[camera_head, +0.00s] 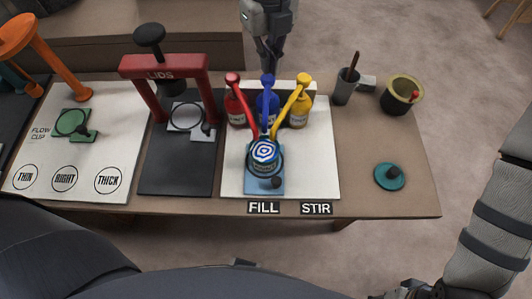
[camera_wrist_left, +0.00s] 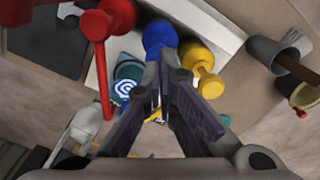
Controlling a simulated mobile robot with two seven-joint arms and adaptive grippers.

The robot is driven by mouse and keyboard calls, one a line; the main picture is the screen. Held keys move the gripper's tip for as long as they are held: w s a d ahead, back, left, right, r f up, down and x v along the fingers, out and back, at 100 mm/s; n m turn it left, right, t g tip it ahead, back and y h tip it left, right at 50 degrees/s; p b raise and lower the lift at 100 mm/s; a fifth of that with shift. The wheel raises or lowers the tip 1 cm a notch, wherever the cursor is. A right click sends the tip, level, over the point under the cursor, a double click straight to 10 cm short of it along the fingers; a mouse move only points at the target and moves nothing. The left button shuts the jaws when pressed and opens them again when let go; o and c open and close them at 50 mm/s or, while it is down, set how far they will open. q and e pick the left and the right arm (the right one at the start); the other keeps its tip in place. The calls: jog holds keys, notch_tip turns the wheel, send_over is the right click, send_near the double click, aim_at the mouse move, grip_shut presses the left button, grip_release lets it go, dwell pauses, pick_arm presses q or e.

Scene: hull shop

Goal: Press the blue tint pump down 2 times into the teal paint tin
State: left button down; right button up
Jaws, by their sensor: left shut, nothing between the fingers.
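The blue tint pump (camera_head: 268,82) tops a blue bottle (camera_head: 267,108) at the back of the white mat, between the red and yellow ones. In the left wrist view its blue head (camera_wrist_left: 158,34) is just beyond my fingertips. My left gripper (camera_head: 268,68) is shut and empty, pointing down at the pump head; I cannot tell whether it touches. The closed fingers also show in the left wrist view (camera_wrist_left: 167,62). The paint tin (camera_head: 264,168) stands in front of the pumps, with a blue spiral on white inside. My right gripper (camera_head: 408,291) is partly cut off at the bottom edge.
Red (camera_head: 233,80) and yellow (camera_head: 303,80) pumps flank the blue one closely. A dark cup with a stick (camera_head: 345,88) and a dark pot (camera_head: 401,96) stand right. A teal lid (camera_head: 389,176) lies on clear bench. A red LIDS press (camera_head: 165,70) stands left.

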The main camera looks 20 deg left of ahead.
pick_arm(q)
notch_tip(320, 180, up, 5)
jog(key=shift+p, duration=0.65)
jog(key=shift+r, duration=0.5)
pick_arm(e)
jog(key=shift+w+r+t, duration=0.4)
jog(key=shift+w+r, duration=0.4)
jog(key=shift+w, duration=0.1)
